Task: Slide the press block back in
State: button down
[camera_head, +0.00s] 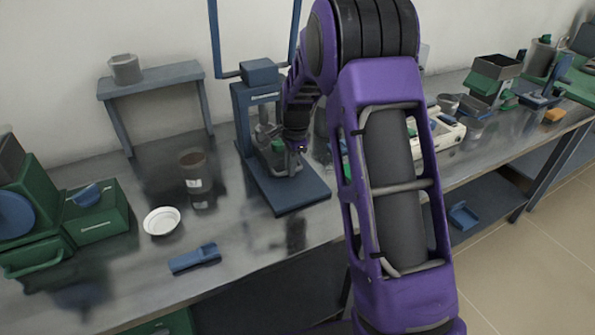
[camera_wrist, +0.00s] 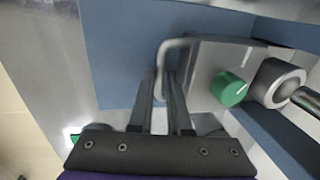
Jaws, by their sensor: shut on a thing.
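The press block (camera_wrist: 208,72) is a grey block in the wrist view, with a green knob (camera_wrist: 229,88) and a bent metal loop handle (camera_wrist: 167,50) on its near side. It lies over the blue base of the press. The blue press (camera_head: 257,95) stands upright on the bench in the head view, its flat base plate (camera_head: 290,200) reaching forward. My gripper (camera_wrist: 163,76) is shut on the handle, one finger on each side of it.
A white dish (camera_head: 162,221), a brown jar (camera_head: 195,172) and a blue tool (camera_head: 195,258) lie left of the press. A green box (camera_head: 97,219) stands further left. A small blue stand (camera_head: 152,83) is behind. Some bare bench lies in front of the press.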

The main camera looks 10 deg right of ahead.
jog(key=shift+w+a+r, duration=0.1)
jog(key=shift+w+a, duration=0.15)
jog(key=shift+w, duration=0.65)
jog(key=c, duration=0.9)
grip_release()
jog(key=shift+o, duration=0.2)
jog(key=s+r+p, duration=0.2)
jog(key=s+r, duration=0.1)
jog(key=r, duration=1.4)
jog(key=shift+s+d, duration=0.2)
jog(key=shift+d, duration=0.2)
